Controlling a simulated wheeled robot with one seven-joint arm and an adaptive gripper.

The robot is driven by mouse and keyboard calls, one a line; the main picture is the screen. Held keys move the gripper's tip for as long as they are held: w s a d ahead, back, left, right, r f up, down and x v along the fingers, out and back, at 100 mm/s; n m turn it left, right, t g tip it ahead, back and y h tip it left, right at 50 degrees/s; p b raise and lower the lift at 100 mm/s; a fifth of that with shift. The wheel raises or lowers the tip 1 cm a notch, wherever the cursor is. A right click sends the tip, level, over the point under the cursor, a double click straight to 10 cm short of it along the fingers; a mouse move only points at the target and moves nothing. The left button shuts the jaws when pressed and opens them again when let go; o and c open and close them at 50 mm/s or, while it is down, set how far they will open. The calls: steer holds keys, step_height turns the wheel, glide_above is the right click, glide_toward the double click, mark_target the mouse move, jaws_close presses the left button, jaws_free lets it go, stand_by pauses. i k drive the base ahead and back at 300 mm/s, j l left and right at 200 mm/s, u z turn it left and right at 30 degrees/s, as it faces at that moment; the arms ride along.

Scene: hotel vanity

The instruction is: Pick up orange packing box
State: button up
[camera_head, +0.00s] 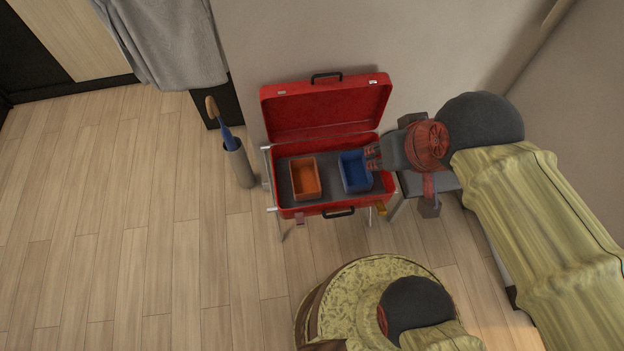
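The orange packing box (305,178) is an open-topped box in the left half of an open red suitcase (327,205). My gripper (373,158) reaches in from the right, its fingertips pointing left by the right edge of the blue box (354,171). It is to the right of the orange box and apart from it. Its two reddish fingertips show a gap between them with nothing visible held. The height of the gripper over the suitcase is hard to tell. The right part of the suitcase rim is partly hidden by my gripper.
The suitcase lid (327,108) stands open against the wall, and the suitcase rests on a metal-legged rack (268,165). A grey cylindrical holder (239,165) stands left of it. Grey cloth (170,45) hangs at upper left. The wooden floor (120,220) at left is clear.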

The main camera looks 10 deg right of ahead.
mark_target(306, 185)
steer(key=j+z, duration=0.25)
steer(key=z, duration=0.15)
steer(key=j+z, duration=0.25)
steer(key=z, duration=0.15)
steer(key=k+j+z, duration=0.1)
steer(key=j, duration=0.25)
steer(key=k+j, duration=0.1)
steer(key=j, duration=0.3)
steer(key=k+j+z, duration=0.15)
steer(key=j, duration=0.2)
steer(key=k+j, duration=0.15)
steer(key=j, duration=0.2)
steer(key=k+j+z, duration=0.15)
steer(key=j, duration=0.2)
